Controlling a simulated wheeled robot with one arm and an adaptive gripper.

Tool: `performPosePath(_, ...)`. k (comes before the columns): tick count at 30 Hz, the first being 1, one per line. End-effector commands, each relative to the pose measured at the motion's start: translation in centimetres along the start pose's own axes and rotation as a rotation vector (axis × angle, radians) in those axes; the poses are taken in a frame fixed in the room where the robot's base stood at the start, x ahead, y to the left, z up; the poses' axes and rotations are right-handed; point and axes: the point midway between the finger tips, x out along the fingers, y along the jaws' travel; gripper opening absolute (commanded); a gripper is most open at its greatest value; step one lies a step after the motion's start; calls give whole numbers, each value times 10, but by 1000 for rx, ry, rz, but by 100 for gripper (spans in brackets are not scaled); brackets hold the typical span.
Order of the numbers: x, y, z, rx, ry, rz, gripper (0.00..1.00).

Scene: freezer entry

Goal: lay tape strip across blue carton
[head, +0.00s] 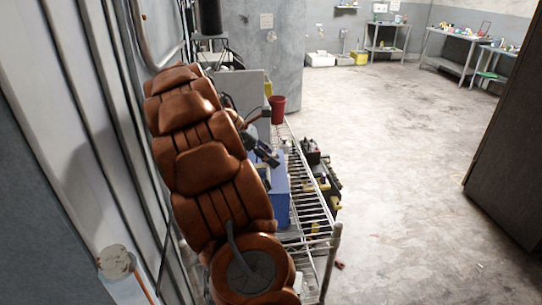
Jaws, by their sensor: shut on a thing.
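The blue carton (280,196) stands on a wire rack shelf (312,215), partly hidden behind my arm. My gripper (268,157), dark and small in the head view, is at the upper end of the carton. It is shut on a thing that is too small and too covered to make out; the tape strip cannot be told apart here. I cannot tell whether the gripper touches the carton.
A red cup (277,109) stands at the rack's far end. Dark items with yellow parts (322,170) lie along the rack's right side. A ribbed wall is close on the left. Open concrete floor (400,190) lies to the right, with a dark panel (510,150) beyond.

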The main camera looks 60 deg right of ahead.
Motion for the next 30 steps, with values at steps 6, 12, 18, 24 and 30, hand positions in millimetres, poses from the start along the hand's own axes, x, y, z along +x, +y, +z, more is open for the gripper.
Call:
performPosePath(6,3,0,-3,-1,0,-1,10)
performPosePath(12,6,0,-6,-2,-1,-2,10)
performPosePath(18,6,0,-6,-1,0,-1,42)
performPosePath(24,6,0,-6,-1,0,-2,53)
performPosePath(30,6,0,-6,0,0,-1,53)
